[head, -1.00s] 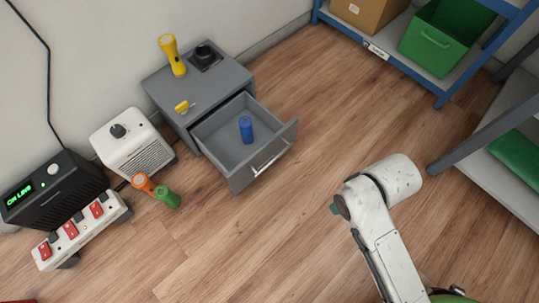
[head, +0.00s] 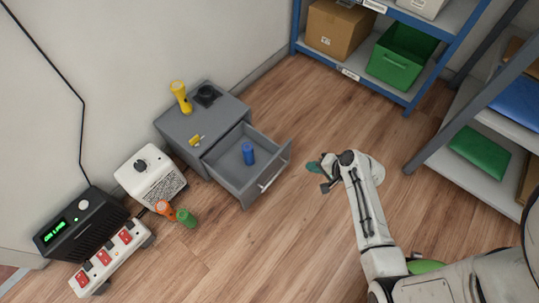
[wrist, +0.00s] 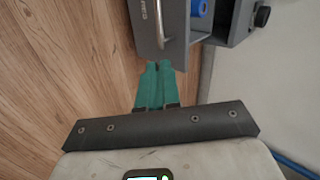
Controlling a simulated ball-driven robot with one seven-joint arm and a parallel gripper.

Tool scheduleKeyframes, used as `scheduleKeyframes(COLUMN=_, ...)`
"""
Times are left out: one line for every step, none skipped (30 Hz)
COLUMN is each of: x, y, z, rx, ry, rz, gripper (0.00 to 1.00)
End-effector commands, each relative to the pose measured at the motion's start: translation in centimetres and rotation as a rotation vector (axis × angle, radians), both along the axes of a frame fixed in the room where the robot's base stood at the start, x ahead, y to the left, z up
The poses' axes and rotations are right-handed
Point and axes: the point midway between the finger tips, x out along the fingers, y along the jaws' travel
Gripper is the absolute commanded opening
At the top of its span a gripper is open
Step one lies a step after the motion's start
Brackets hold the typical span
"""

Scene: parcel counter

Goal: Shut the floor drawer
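The floor drawer (head: 226,172) stands pulled out of a low grey cabinet (head: 186,127), with a blue cylinder (head: 248,153) upright inside it. Its silver handle (head: 274,175) faces my arm. In the wrist view the drawer front (wrist: 146,28), the handle (wrist: 172,22) and part of the blue cylinder (wrist: 199,8) show at the top. My gripper (head: 314,167) is to the right of the drawer front, apart from it in the head view. Its green fingers (wrist: 155,68) lie side by side, shut and empty, pointing toward the drawer front.
A yellow flashlight (head: 180,96) and a dark round item (head: 206,95) are on the cabinet. A white box (head: 150,178), orange and green cylinders (head: 187,217), a black device (head: 82,228) and a power strip (head: 112,258) stand left. Shelves (head: 412,100) stand right; the floor between is clear.

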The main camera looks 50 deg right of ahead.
Motion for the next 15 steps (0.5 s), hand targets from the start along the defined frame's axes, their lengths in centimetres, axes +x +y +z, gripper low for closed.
scheduleKeyframes(x=-0.2, y=-1.0, z=0.5, rx=0.021, ry=-0.016, rz=-0.056, gripper=0.00)
scheduleKeyframes(x=-0.2, y=-1.3, z=0.4, rx=0.030, ry=-0.026, rz=-0.079, gripper=0.00)
scheduleKeyframes(x=-0.2, y=-1.7, z=0.3, rx=0.037, ry=-0.034, rz=-0.100, gripper=0.00)
scheduleKeyframes(x=-0.1, y=-1.8, z=0.1, rx=0.041, ry=-0.038, rz=-0.110, gripper=0.00)
scheduleKeyframes(x=0.0, y=-1.9, z=-0.1, rx=0.044, ry=-0.040, rz=-0.116, gripper=0.00)
scheduleKeyframes(x=0.2, y=-1.9, z=-0.4, rx=0.046, ry=-0.041, rz=-0.119, gripper=0.00)
scheduleKeyframes(x=0.4, y=-1.9, z=-0.7, rx=0.046, ry=-0.041, rz=-0.118, gripper=0.00)
scheduleKeyframes(x=0.6, y=-1.8, z=-1.0, rx=0.046, ry=-0.041, rz=-0.116, gripper=0.00)
scheduleKeyframes(x=1.0, y=-1.8, z=-1.4, rx=0.045, ry=-0.040, rz=-0.115, gripper=0.00)
scheduleKeyframes(x=1.4, y=-1.8, z=-1.7, rx=0.044, ry=-0.040, rz=-0.114, gripper=0.00)
scheduleKeyframes(x=1.8, y=-1.8, z=-2.1, rx=0.043, ry=-0.041, rz=-0.114, gripper=0.00)
scheduleKeyframes(x=2.3, y=-1.8, z=-2.7, rx=0.043, ry=-0.040, rz=-0.112, gripper=0.00)
scheduleKeyframes(x=2.8, y=-1.7, z=-3.1, rx=0.044, ry=-0.040, rz=-0.112, gripper=0.00)
scheduleKeyframes(x=3.2, y=-1.7, z=-3.6, rx=0.043, ry=-0.040, rz=-0.112, gripper=0.00)
scheduleKeyframes(x=3.8, y=-1.7, z=-4.1, rx=0.043, ry=-0.041, rz=-0.112, gripper=0.00)
